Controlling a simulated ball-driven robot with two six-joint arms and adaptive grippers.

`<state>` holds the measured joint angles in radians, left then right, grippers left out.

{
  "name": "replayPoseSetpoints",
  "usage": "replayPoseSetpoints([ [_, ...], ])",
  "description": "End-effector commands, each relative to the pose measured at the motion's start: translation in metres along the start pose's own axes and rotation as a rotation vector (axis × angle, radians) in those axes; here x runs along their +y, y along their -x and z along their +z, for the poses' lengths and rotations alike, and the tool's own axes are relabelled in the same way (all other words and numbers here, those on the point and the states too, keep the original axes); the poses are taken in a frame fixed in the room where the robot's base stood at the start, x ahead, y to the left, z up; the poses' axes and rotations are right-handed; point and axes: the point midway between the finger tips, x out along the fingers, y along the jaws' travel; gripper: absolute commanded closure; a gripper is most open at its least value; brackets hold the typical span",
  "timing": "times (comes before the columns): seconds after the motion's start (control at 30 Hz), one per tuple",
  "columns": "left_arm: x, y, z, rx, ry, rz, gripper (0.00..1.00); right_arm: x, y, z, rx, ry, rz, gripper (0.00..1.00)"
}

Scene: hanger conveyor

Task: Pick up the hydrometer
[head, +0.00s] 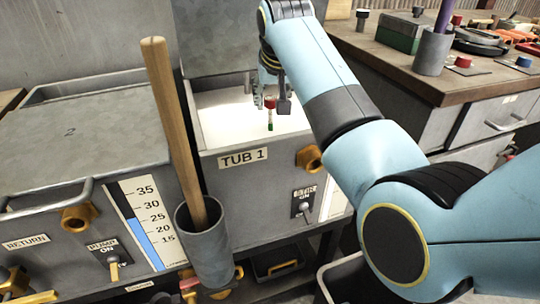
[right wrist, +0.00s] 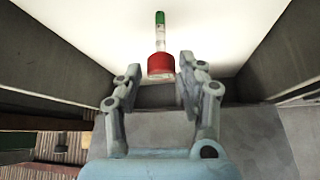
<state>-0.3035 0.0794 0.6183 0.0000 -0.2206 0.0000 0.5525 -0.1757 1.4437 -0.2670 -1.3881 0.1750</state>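The hydrometer (head: 270,114) is a small upright stick with a red top, a pale stem and a green lower part, in the white contents of the tub marked TUB 1 (head: 222,162). In the right wrist view the hydrometer (right wrist: 160,45) lies straight ahead, its red end nearest me. My right gripper (head: 270,101) is over the tub at the red top, and in its wrist view the gripper (right wrist: 159,78) is open, fingers on either side of the red end with gaps visible. Whether anything touches is hard to tell. My left gripper is out of view.
A wooden handle (head: 172,120) stands in a grey holder (head: 206,250) on the tub's front left. A lidded tank (head: 80,130) is at left. A workbench (head: 400,72) with a grey cup (head: 432,52) and tools is at right. Tub walls surround my right gripper.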

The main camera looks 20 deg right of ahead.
Motion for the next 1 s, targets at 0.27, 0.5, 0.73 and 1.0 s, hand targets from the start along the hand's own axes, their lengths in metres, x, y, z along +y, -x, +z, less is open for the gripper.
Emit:
replayPoseSetpoints([
  [0.27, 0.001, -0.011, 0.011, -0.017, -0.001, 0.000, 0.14, 0.000, -0.031, 0.001, -0.002, 0.000, 0.002, 0.61],
  [0.5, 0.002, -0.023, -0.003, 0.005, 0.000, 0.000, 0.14, -0.001, -0.063, 0.001, -0.001, 0.000, 0.000, 0.61],
  [0.73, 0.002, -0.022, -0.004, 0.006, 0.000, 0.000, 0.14, -0.002, -0.064, -0.001, 0.001, -0.001, 0.000, 0.61],
  [1.0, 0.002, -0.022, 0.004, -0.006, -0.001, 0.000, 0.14, -0.001, -0.064, 0.000, 0.001, -0.001, 0.000, 0.92],
])
